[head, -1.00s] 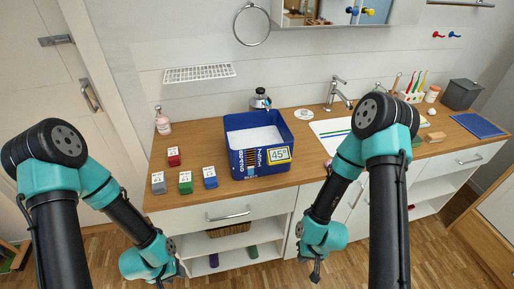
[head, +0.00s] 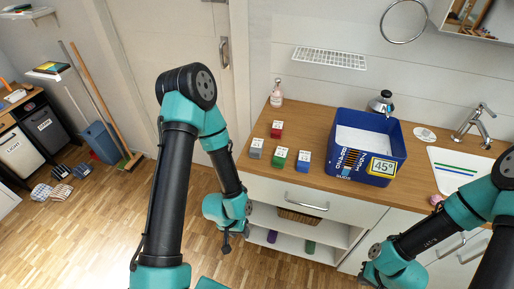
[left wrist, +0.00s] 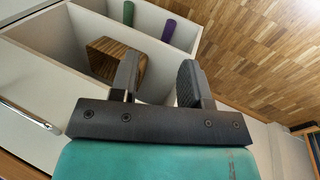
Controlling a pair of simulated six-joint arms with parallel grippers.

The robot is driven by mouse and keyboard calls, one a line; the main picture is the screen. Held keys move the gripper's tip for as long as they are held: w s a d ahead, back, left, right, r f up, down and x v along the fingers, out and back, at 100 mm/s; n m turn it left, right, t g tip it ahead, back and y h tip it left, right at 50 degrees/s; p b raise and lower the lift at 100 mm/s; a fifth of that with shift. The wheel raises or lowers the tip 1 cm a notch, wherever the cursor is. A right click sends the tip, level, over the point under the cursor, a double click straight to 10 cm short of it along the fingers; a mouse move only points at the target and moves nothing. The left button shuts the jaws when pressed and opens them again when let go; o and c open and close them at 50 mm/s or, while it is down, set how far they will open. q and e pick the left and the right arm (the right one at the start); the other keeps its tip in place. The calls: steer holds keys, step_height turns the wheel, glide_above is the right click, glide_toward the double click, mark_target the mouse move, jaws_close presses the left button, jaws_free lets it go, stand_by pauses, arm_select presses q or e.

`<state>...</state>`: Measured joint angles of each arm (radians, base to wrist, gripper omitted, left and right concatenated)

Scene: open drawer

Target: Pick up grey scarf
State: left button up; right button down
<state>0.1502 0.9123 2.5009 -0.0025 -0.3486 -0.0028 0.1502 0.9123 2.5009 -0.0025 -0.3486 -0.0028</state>
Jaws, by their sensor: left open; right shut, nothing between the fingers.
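I cannot make out a grey scarf in either view. The left gripper (head: 226,243) hangs low in front of the white cabinet (head: 346,212), small in the head view. In the left wrist view, the left gripper (left wrist: 158,82) shows its two dark fingers apart with nothing between them. Beyond them are the cabinet's open shelves. The right gripper (head: 366,272) is low at the lower right of the head view, small and partly hidden by its own wrist. It is shut and empty.
The counter holds a blue bin (head: 398,150) and small labelled blocks (head: 278,157). Floor between is clear.

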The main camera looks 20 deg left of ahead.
arm_select(q)
steer(key=shift+o, duration=0.3)
steer(key=o, duration=1)
steer(key=shift+w, duration=0.1)
